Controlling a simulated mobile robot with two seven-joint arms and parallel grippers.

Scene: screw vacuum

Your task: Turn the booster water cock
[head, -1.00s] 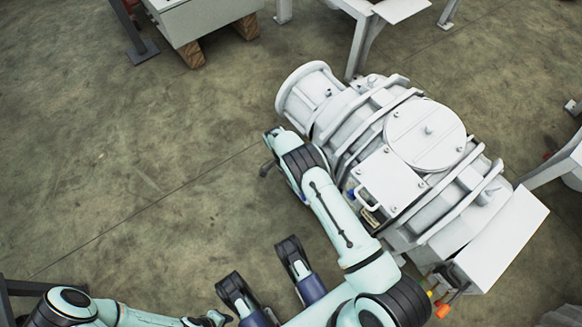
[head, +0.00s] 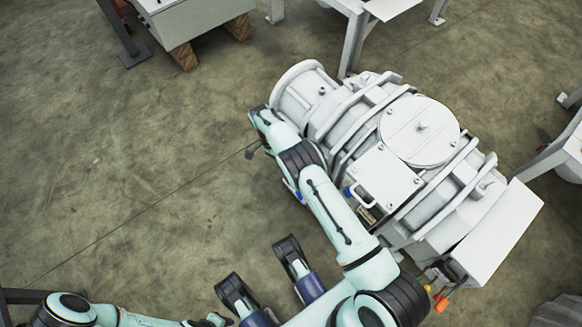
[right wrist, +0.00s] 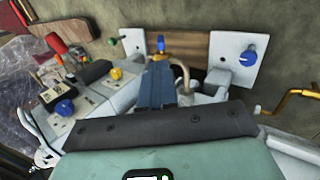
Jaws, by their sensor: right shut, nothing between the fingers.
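My right arm reaches along the near side of a white pump (head: 415,140) in the head view. In the right wrist view my right gripper (right wrist: 159,66) is shut and empty, its blue fingers pointing at a small blue-tipped fitting (right wrist: 160,42) before a brown strip. I cannot tell if they touch. A blue knob (right wrist: 248,57) sits on a white plate to the right. I cannot tell which is the booster water cock. In the head view the right gripper is largely hidden by its arm. My left gripper (head: 262,266) is open and empty at the bottom, fingers apart.
A yellow knob (right wrist: 117,73), another blue knob (right wrist: 63,108) and a bent yellow pipe (right wrist: 295,97) surround the right gripper. Orange-tipped fittings (head: 440,305) show at the pump's lower right. Open floor (head: 130,150) lies left of the pump.

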